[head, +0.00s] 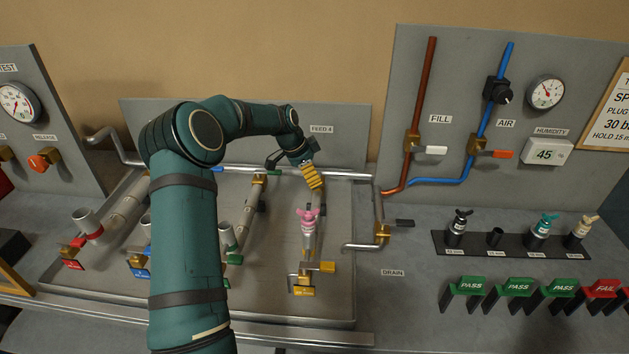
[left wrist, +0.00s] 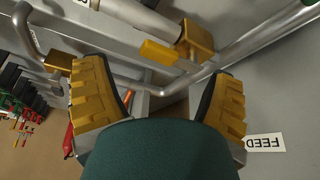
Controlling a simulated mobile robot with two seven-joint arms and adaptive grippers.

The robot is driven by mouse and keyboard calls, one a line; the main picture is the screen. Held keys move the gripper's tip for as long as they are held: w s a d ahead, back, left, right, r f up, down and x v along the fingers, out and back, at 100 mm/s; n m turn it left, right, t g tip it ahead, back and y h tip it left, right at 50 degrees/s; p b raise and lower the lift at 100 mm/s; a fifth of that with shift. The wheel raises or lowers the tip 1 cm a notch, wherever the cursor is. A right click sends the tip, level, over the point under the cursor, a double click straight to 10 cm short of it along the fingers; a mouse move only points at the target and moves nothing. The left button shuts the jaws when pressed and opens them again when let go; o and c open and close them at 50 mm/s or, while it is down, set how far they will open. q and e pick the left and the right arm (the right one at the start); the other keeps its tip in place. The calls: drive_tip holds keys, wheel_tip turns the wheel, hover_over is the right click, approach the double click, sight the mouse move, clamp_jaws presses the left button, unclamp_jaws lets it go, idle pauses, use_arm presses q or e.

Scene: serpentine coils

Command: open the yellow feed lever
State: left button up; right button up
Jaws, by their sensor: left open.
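In the left wrist view a yellow lever (left wrist: 158,52) sticks out sideways from a brass valve (left wrist: 195,40) on a grey pipe. The upside-down FEED label (left wrist: 264,145) is on the panel at lower right. My left gripper (left wrist: 162,82) is open, with its yellow-padded fingers spread on either side of the picture and the lever apart from both. In the head view my left gripper (head: 312,177) is below the FEED 4 label (head: 321,129), hiding the pipe behind it. Another yellow lever (head: 328,267) is on the valve nearer the front. My right gripper is not in view.
A green-handled valve (head: 235,259) and a red one (head: 73,243) lie to the left. A brass drain valve (head: 382,233) is at right. Free bench lies near the DRAIN label.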

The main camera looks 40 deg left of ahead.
use_arm(q)
drive_tip(key=v, duration=0.8)
drive_tip(key=shift+r, duration=0.3)
drive_tip(key=shift+s, duration=0.15)
